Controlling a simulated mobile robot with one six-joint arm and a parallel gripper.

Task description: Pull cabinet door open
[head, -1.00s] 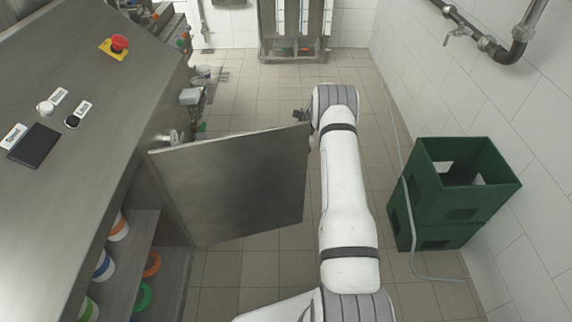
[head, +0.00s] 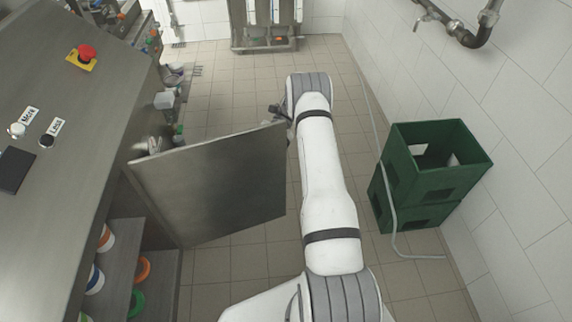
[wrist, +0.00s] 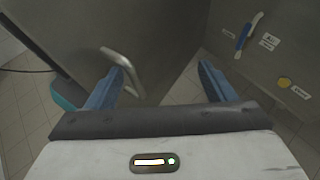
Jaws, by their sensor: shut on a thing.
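The cabinet door (head: 215,185) is a grey metal panel standing well open from the steel cabinet (head: 85,130), showing the shelves inside. My gripper (head: 277,110) is at the door's far free edge in the head view, mostly hidden by my arm. In the wrist view the door (wrist: 125,25) fills the middle, with a silver bar handle (wrist: 122,66). My gripper's blue fingers (wrist: 161,68) show apart, the handle overlapping the left one. The gripper is shut on the handle, though the exact contact is hard to see.
Stacked green crates (head: 425,180) with a grey hose stand on the right by the tiled wall. Cups (head: 95,278) and coloured rings (head: 140,285) lie on the cabinet shelves. Free tiled floor (head: 330,110) lies beyond the door and between my arm and the crates.

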